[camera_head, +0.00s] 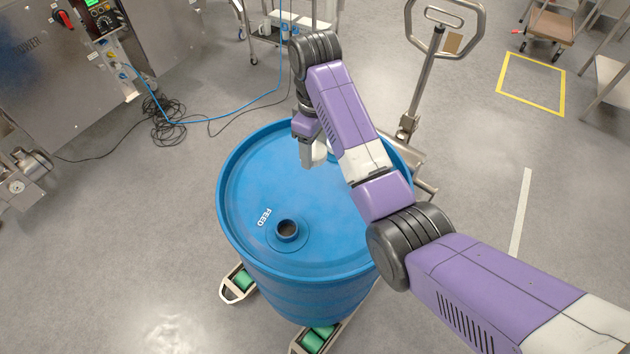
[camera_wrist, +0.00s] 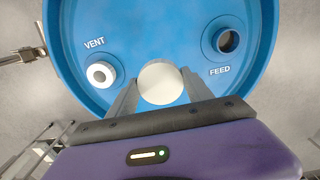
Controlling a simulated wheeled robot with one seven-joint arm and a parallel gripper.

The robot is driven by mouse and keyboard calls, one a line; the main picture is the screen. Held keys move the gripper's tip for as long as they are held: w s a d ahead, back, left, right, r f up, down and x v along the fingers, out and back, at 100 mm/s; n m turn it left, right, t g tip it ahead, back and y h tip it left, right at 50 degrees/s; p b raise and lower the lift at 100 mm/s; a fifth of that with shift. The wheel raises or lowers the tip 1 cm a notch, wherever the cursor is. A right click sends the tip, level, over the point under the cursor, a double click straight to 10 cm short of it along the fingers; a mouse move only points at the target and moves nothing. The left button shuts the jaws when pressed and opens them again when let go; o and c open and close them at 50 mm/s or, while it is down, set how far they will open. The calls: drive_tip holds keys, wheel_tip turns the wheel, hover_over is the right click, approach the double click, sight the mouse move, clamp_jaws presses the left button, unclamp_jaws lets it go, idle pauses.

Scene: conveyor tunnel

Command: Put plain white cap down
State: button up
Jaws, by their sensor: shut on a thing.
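My gripper (camera_wrist: 160,90) is shut on the plain white cap (camera_wrist: 160,83), a smooth round disc, with one finger on each side. In the head view, my gripper (camera_head: 312,152) is over the far part of the blue drum's lid, with the cap largely hidden there. The drum (camera_head: 258,180) stands upright; its lid also shows in the wrist view (camera_wrist: 165,30). Whether the cap touches the lid, I cannot tell.
The FEED opening (camera_head: 287,228) is dark and uncapped; it also shows in the wrist view (camera_wrist: 228,41). A white ring-shaped fitting with a grey centre (camera_wrist: 101,74) sits at VENT. A pallet jack handle (camera_head: 425,80) rises behind the drum. Cables (camera_head: 168,122) lie on the floor at left.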

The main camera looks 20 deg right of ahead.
sight(315, 187)
drive_tip(key=shift+s+f, duration=0.2)
drive_tip(key=shift+f, duration=0.4)
drive_tip(key=shift+f+b, duration=1.05)
drive_tip(key=shift+f, duration=4.45)
drive_tip(key=shift+f, duration=0.1)
drive_tip(key=o, duration=1.7)
